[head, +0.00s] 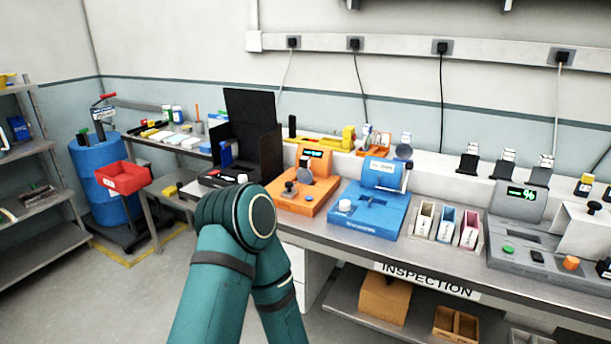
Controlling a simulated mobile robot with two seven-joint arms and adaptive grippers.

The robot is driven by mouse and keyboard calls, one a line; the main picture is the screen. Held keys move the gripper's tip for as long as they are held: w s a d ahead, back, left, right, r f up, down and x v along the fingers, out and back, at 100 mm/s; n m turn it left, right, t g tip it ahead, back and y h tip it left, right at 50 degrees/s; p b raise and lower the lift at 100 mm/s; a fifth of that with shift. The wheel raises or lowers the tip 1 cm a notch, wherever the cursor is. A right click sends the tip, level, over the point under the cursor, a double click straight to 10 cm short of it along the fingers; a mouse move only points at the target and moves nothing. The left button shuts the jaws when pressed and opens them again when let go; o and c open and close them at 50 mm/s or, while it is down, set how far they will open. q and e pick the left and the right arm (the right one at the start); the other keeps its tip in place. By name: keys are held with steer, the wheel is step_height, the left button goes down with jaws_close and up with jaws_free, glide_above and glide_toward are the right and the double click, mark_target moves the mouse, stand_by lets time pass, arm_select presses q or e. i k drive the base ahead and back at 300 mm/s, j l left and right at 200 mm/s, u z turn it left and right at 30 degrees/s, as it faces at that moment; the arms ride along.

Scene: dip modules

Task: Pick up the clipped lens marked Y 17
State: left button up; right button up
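No marking Y 17 is legible in the head view. A dark round disc (403,151), possibly a lens in a holder, stands upright at the back of the bench behind the blue device (372,209). Several black holders with small white-labelled pieces stand on the raised back ledge, such as the left one (468,164) and the middle one (504,168); their labels are too small to read. Neither gripper is in view. A bent teal arm of mine rises from the bottom centre and hides part of the bench front.
The inspection bench (349,257) carries an orange device (305,187), three small bins (445,224) and a grey tester (512,238) with a green display. A black open box (250,125) stands left. A red tray (122,178) sits by a blue drum (92,160).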

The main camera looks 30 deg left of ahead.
mark_target(304, 174)
steer(key=i+j+z, duration=0.1)
steer(key=j, duration=0.2)
steer(key=i+j, duration=0.15)
steer(key=j, duration=0.15)
steer(key=i+j+z, duration=0.15)
steer(key=j, duration=0.2)
steer(key=i+j, duration=0.1)
steer(key=j, duration=0.2)
steer(key=z, duration=0.05)
